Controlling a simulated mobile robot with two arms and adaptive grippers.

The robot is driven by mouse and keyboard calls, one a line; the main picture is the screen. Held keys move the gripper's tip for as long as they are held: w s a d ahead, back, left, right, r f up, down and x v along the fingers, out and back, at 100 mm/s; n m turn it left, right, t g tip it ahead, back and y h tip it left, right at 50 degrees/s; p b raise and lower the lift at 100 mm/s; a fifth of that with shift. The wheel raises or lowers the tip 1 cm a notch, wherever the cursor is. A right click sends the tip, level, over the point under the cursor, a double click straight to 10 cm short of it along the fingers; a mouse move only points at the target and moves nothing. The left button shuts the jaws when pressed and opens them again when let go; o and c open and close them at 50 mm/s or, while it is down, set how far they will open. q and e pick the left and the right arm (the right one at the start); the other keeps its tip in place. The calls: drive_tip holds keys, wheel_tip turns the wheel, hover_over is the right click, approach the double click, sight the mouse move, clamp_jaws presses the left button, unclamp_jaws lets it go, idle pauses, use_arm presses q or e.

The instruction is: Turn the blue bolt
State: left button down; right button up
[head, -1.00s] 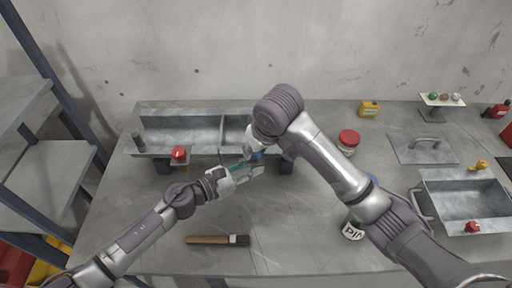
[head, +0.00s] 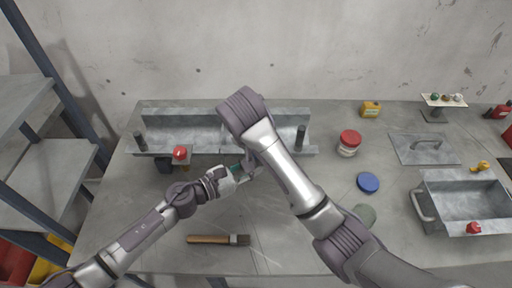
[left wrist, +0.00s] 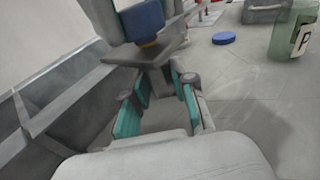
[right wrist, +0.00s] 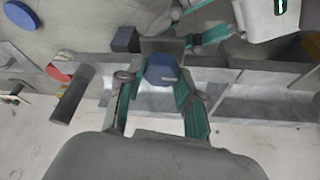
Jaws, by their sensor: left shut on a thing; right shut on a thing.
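The blue bolt (right wrist: 162,70) is between the finger pads of my right gripper (right wrist: 158,84) in the right wrist view, and the gripper is shut on it. In the left wrist view the bolt (left wrist: 142,20) stands over a grey metal plate (left wrist: 148,54). My left gripper (left wrist: 160,85) is shut on the grey part just under that plate. In the head view my left gripper (head: 240,173) is at the trough's front edge. The bolt and my right fingertips are hidden there behind my right arm.
A grey trough (head: 180,132) runs along the back left of the bench, with a red bolt (head: 180,153) on its front. A brush (head: 215,239) lies in front. A red-lidded jar (head: 349,143), blue lid (head: 368,183) and metal tray (head: 468,183) are to the right.

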drive_tip(key=shift+m+h, duration=0.3)
drive_tip(key=shift+m, duration=0.4)
drive_tip(key=o, duration=1.2)
drive_tip(key=shift+c, duration=0.2)
